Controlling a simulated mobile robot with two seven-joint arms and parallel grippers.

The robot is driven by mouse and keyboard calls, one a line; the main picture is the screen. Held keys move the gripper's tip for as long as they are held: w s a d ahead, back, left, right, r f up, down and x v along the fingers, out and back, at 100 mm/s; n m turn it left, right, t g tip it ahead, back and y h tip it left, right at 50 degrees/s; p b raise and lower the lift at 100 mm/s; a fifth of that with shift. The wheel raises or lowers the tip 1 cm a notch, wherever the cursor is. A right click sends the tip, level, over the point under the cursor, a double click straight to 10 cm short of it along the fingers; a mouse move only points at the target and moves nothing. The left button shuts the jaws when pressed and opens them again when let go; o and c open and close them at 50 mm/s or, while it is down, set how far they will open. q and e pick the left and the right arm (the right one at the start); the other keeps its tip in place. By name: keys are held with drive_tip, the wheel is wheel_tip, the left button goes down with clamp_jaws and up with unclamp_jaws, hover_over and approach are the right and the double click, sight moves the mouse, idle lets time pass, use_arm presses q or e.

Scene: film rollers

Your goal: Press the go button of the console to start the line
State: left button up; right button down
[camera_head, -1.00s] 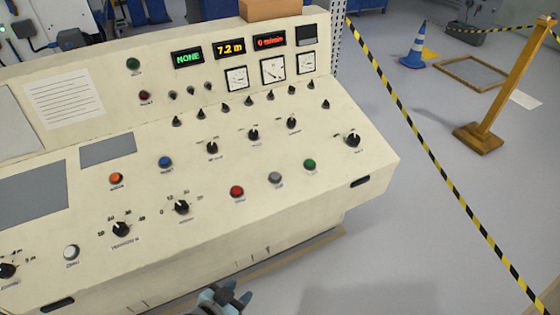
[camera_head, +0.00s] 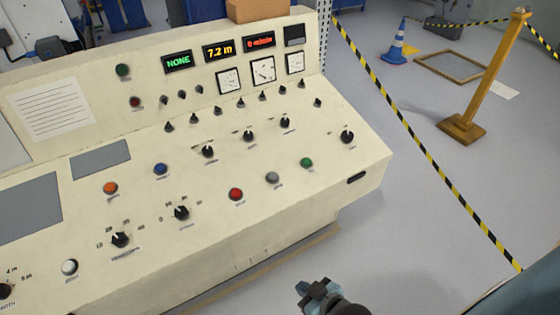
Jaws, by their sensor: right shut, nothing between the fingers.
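The cream console (camera_head: 260,215) fills the left and middle of the head view. On its sloped panel, a green button (camera_head: 307,162) is at the right end of a row with a grey button (camera_head: 272,178) and a red button (camera_head: 235,194). Their labels are too small to read. Another green button (camera_head: 123,70) is on the upright back panel. My right gripper (camera_head: 312,288) is shut and empty, in front of the console's front edge and apart from the buttons. My left gripper is not in view.
Black knobs, an orange button (camera_head: 110,188), a blue button (camera_head: 160,169) and a white button (camera_head: 69,267) also sit on the panel. A black-yellow tape (camera_head: 428,153), a yellow post (camera_head: 485,75) and a blue cone (camera_head: 397,45) stand right. Floor between console and tape is clear.

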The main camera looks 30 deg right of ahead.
drive_tip(key=shift+s+f, duration=0.1)
drive_tip(key=shift+s, duration=0.05)
drive_tip(key=w+d+r+m+p, duration=0.1)
drive_tip(key=w+d+m, duration=0.2)
drive_tip(key=w+m, duration=0.3)
drive_tip(key=w+d+m+y+p, duration=0.1)
drive_tip(key=w+d+m, duration=0.2)
drive_tip(key=w, duration=0.5)
drive_tip(key=w+d+r+m+p, duration=0.1)
drive_tip(key=w+d+m, duration=0.2)
drive_tip(key=w+m, duration=0.3)
drive_tip(key=w+d+r+m, duration=0.5)
drive_tip(key=w+d, duration=0.2)
drive_tip(key=w, duration=0.1)
drive_tip(key=w+d+r+m+h+p, duration=0.1)
drive_tip(key=w+d+r+m, duration=0.3)
drive_tip(key=w+d+m, duration=0.2)
drive_tip(key=shift+w+d+r+m+p, duration=0.35)
drive_tip(key=shift+w+d, duration=0.4)
drive_tip(key=shift+w, duration=0.5)
